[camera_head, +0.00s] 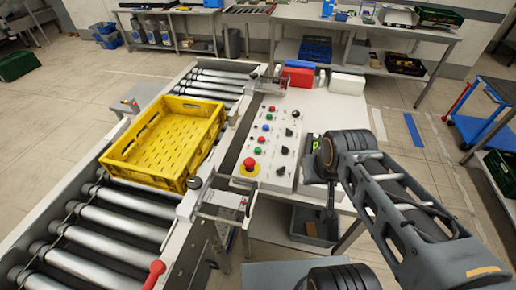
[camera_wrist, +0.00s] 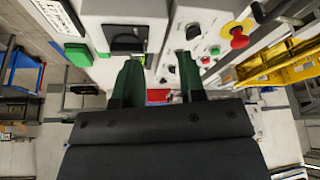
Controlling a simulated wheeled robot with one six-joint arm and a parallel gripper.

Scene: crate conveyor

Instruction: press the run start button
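A pale control panel (camera_head: 272,148) stands beside the conveyor in the head view. It carries a red mushroom button on a yellow disc (camera_head: 249,165), a green button (camera_head: 257,150), other small coloured buttons and several black knobs. I cannot read which one is run start. In the wrist view, the red mushroom button (camera_wrist: 238,36) is at upper right. A large square green button (camera_wrist: 78,54) is at left, beside a black switch (camera_wrist: 126,38). My gripper (camera_wrist: 158,72) is open and empty, its dark green fingers apart near the panel. In the head view, my arm largely hides the gripper.
A yellow crate (camera_head: 120,165) rests on the roller conveyor (camera_head: 95,225) left of the panel. A red box (camera_head: 298,77) and white boxes stand behind the panel. A metal bracket (camera_head: 222,203) sticks out in front of it. A blue cart (camera_head: 480,130) stands at right.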

